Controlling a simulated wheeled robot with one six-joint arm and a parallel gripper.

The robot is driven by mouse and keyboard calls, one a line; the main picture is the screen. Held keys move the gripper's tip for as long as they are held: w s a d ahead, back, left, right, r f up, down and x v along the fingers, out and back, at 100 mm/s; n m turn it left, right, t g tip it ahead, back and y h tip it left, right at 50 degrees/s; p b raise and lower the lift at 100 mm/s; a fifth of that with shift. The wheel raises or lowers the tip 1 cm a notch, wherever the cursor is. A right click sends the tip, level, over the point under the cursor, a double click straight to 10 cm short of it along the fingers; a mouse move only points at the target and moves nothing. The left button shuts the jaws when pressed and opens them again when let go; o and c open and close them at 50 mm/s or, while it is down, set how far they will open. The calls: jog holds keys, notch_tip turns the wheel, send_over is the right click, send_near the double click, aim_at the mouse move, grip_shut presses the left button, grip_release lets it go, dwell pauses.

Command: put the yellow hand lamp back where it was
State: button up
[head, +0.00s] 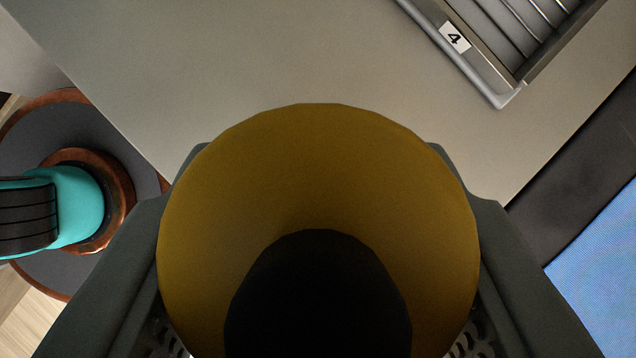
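The yellow hand lamp (318,160) fills the lower middle of the head view, seen very close, with a round yellow body and a dark rounded part at the bottom. The two dark fingers of my gripper (318,190) lie against its left and right sides, so my gripper is shut on it. The lamp hides what is directly behind and below it. No place marked as the lamp's earlier spot can be made out.
A pale grey surface (250,60) spans the upper middle, largely bare. A slatted metal rack (490,75) labelled 4 is at top right. A teal and black object (80,205) stands on a round dark disc with a brown rim at left. A blue panel (600,270) is at lower right.

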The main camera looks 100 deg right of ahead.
jog(key=shift+f, duration=0.5)
jog(key=o, duration=1)
jog(key=shift+o, duration=0.2)
jog(key=v, duration=1.2)
jog(key=shift+s+a, duration=0.1)
